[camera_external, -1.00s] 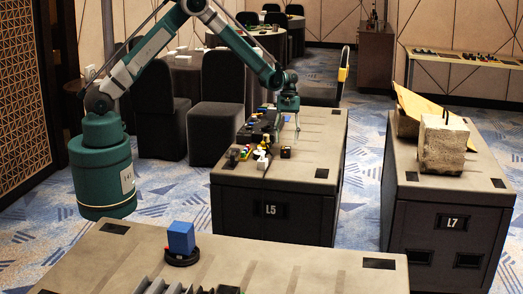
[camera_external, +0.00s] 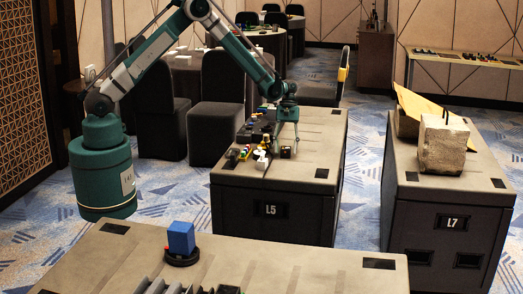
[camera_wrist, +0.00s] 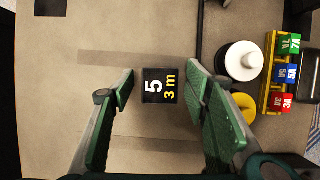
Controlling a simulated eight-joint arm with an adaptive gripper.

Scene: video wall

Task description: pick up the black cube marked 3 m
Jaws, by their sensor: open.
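The black cube marked 3 m (camera_wrist: 160,86) sits on the tan tabletop, with a large white 5 and a yellow 3 m on its upper face. It also shows as a small dark block in the external view (camera_external: 285,153). My gripper (camera_wrist: 161,82) is open above it. In the wrist view the cube lies between the two green fingers, with a gap to the left finger and a smaller one to the right. In the external view my gripper (camera_external: 288,148) points down with its fingertips near the cube.
Right of the cube stand a white round piece (camera_wrist: 240,62) and a yellow disc (camera_wrist: 242,113), partly behind a finger. Beyond them is a yellow rack (camera_wrist: 272,80) of coloured cubes. The tabletop left of the cube is clear.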

